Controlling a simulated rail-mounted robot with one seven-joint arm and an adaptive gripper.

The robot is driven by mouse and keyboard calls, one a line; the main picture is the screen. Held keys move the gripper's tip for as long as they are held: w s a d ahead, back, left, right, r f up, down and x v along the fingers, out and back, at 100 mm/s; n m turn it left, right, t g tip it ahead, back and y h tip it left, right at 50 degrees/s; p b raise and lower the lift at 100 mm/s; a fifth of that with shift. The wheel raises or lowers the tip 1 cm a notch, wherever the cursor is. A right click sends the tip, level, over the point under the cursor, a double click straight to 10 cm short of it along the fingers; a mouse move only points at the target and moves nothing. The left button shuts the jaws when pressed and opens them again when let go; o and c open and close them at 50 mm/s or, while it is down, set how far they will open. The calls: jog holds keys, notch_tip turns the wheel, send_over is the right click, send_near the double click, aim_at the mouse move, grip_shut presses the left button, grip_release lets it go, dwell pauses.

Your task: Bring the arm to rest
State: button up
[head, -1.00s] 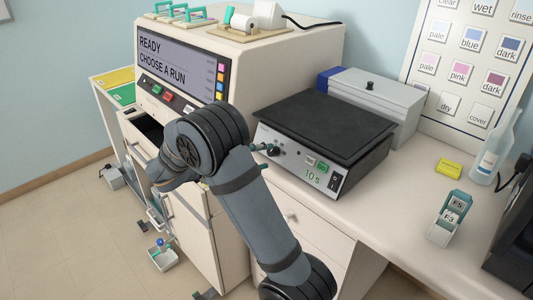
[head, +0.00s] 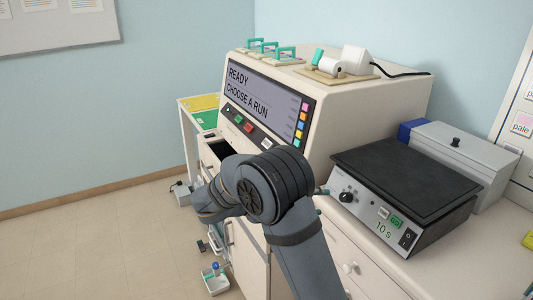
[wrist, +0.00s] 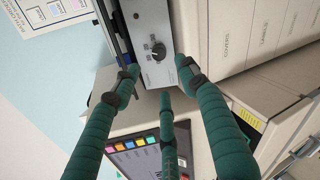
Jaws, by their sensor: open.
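My gripper (wrist: 160,86) has three dark green fingers, spread open with nothing between them. In the wrist view the fingertips are near the grey front panel and black knob (wrist: 158,51) of a hot plate, apart from the knob. In the head view my bent grey arm hides most of the gripper; only a green fingertip (head: 322,191) shows right of the arm, just left of the hot plate's knob (head: 347,197). The hot plate (head: 405,185) has a black top and a panel reading "10 s".
The staining machine (head: 325,110), reading "READY CHOOSE A RUN", stands behind my arm, with racks and a white device on top. An open drawer (head: 218,149) is left of my arm. A grey lidded box (head: 460,150) stands behind the hot plate. Floor at left is mostly clear.

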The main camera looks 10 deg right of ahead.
aim_at(342, 197)
jog(key=x, duration=1.1)
jog(key=shift+d, duration=0.2)
